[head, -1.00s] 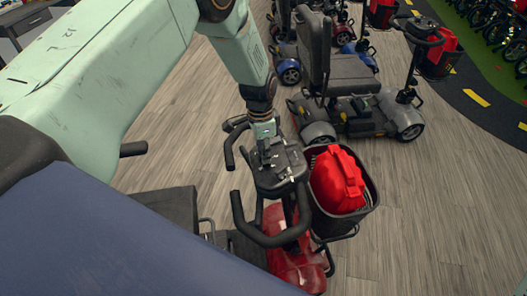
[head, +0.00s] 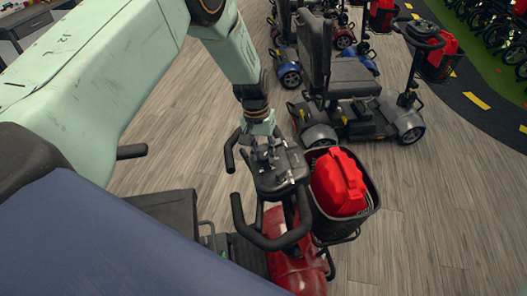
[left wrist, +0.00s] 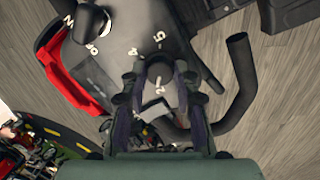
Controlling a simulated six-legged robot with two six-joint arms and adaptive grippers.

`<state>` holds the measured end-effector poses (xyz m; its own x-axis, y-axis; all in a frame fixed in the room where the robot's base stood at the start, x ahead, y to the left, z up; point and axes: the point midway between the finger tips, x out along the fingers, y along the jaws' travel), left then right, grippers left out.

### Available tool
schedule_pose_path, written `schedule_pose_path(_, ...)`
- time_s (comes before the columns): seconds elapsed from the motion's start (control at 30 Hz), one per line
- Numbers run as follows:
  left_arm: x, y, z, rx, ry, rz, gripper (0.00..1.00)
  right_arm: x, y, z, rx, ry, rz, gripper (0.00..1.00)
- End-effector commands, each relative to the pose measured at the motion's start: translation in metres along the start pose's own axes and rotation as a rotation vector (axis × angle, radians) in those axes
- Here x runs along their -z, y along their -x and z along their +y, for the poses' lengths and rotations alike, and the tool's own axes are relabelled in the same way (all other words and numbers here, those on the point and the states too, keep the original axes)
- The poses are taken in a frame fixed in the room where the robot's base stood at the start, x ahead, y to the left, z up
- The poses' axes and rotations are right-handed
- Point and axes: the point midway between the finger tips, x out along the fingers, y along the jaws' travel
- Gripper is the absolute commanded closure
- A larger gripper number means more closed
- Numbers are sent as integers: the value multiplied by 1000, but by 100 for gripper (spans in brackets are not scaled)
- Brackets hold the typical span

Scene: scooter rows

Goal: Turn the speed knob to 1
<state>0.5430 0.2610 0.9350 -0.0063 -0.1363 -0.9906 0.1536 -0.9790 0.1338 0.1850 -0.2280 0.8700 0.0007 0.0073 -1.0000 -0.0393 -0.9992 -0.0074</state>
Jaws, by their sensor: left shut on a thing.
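The speed knob (left wrist: 159,69) is a dark round knob on the black control console of a red scooter. White numbers ring it; 5, 4 and a 2 are legible, and others are partly covered by my fingers. My left gripper (left wrist: 158,82) is shut on the knob, with a finger on either side. In the head view my left gripper (head: 266,153) reaches down onto the console (head: 284,178). The knob itself is hidden there by the fingers, and its exact setting cannot be told. My right gripper is not in view.
Black handlebar loops (head: 268,238) surround the console. A black key-like knob (left wrist: 88,22) stands beside the ON/OFF print. More scooters (head: 355,110) stand behind; wooden floor is open at right.

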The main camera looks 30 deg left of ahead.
Motion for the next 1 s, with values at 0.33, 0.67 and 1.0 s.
schedule_pose_path(0.33, -3, -2, -1, -32, 327, -8, 100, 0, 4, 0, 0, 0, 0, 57)
schedule_pose_path(0.67, -4, -2, -2, -64, 639, -9, 100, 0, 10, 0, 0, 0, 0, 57)
schedule_pose_path(1.0, -5, -2, -2, -94, 947, -9, 100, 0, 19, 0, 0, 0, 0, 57)
